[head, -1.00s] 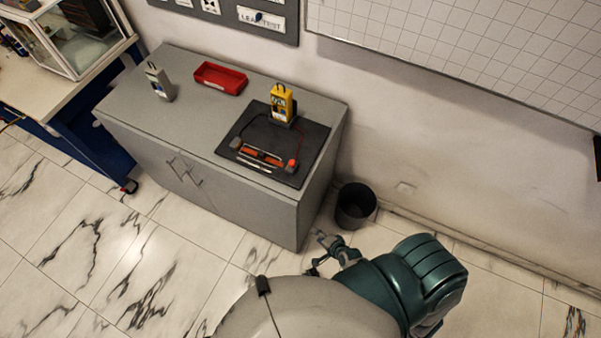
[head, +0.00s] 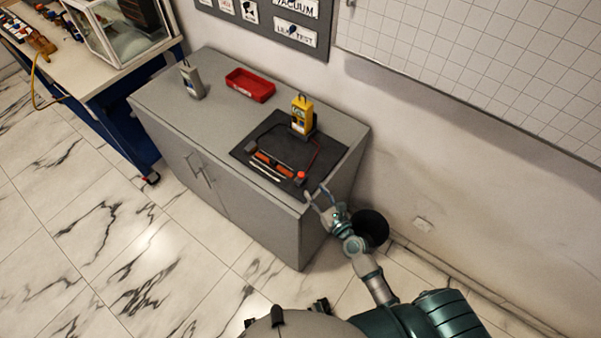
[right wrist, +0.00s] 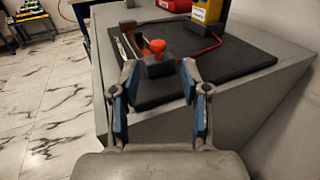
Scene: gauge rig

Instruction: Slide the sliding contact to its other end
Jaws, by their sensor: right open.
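The slide device (head: 271,165) lies at the front of a black mat (head: 246,150) on the grey cabinet. It has an orange body, pale rails along its front and dark end blocks. A red knob (head: 300,176) tops its right end block. I cannot clearly tell which part is the sliding contact. In the right wrist view the red knob (right wrist: 157,46) stands ahead, with the orange body (right wrist: 139,40) partly behind its block. My right gripper (head: 316,192) is open and empty, apart from the device, near the cabinet's front right corner. My left gripper is not in view.
A yellow meter (head: 302,115) stands at the mat's back, wired to the device. A red tray (head: 250,84) and a grey instrument (head: 192,81) stand farther left. A black bin (head: 372,228) is on the floor right of the cabinet.

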